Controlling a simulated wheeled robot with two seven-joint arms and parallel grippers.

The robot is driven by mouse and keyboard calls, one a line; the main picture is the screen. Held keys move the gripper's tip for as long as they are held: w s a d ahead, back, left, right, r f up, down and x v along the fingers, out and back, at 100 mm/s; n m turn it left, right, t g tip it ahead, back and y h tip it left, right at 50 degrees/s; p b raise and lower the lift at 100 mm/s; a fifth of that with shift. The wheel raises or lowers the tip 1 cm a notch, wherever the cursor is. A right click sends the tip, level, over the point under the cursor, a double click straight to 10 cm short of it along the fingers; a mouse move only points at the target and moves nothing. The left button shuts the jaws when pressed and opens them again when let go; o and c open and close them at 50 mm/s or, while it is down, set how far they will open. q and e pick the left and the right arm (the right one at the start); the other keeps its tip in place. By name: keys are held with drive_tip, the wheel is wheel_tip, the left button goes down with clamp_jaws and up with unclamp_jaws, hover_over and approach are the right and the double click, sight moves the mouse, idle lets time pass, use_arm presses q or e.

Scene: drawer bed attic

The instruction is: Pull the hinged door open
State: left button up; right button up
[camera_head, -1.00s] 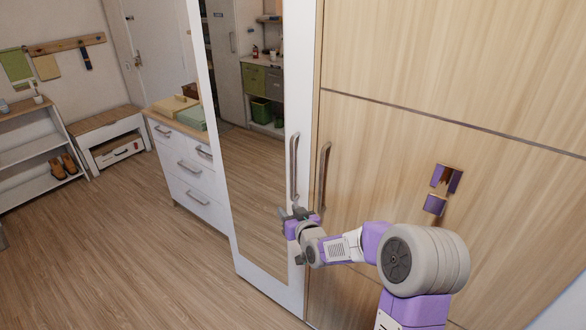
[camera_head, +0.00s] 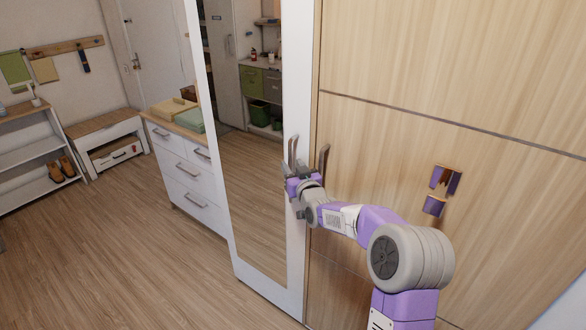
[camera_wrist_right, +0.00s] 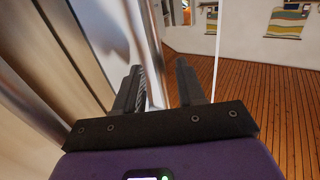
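The hinged doors belong to a tall wardrobe: a white-framed mirror door (camera_head: 296,90) and a light wood door (camera_head: 420,60) beside it. Each has an upright metal bar handle: the mirror door's handle (camera_head: 293,150) and the wood door's handle (camera_head: 322,165). Both doors look closed. My right gripper (camera_head: 291,178) is at the lower part of the mirror door's handle and partly hides it. In the right wrist view its fingers (camera_wrist_right: 159,88) are apart, and a metal bar (camera_wrist_right: 155,45) runs down between them; contact cannot be told.
A white drawer chest (camera_head: 190,170) stands left of the wardrobe. A bench (camera_head: 107,140) and a shoe shelf (camera_head: 35,160) are farther left. The wooden floor (camera_head: 130,240) in front is clear.

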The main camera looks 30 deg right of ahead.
drive_tip(key=shift+c, duration=0.5)
clamp_jaws()
